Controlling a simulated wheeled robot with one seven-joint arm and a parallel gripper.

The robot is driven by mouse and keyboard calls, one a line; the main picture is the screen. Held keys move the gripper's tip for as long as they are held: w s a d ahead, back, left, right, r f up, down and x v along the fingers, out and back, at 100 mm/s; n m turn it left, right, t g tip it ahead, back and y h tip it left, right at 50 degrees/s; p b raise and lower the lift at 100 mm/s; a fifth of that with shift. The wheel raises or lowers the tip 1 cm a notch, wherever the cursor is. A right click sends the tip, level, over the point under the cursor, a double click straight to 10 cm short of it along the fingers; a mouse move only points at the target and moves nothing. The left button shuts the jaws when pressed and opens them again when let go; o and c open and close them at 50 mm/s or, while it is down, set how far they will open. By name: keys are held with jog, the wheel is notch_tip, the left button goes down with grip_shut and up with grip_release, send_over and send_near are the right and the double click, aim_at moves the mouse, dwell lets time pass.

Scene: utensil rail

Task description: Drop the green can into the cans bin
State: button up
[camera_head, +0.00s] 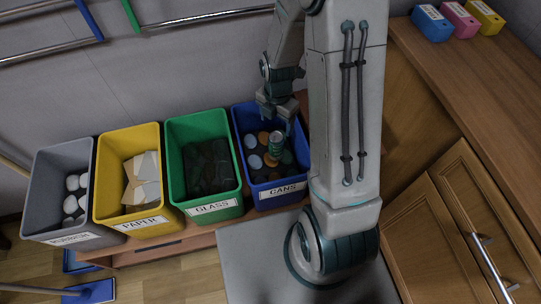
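The blue bin labelled CANS (283,190) is the rightmost of the row of bins. A green can (276,146) with a pale top shows upright over the opening of this bin, just below my gripper (277,120). My gripper points down over the bin. I cannot tell whether its fingers touch the can or are apart from it, nor whether the can hangs or rests on the contents. Several round can ends, blue, orange and dark, lie in the bin.
Left of it stand a green GLASS bin (215,208) with dark pieces, a yellow PAPER bin (145,223) with pale pieces and a grey bin (67,239) with white round things. A wooden counter (450,75) with small coloured boxes is at right.

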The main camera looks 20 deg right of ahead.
notch_tip(320, 180, up, 14)
jog(key=p, duration=0.3)
dwell(0.3)
dwell(0.4)
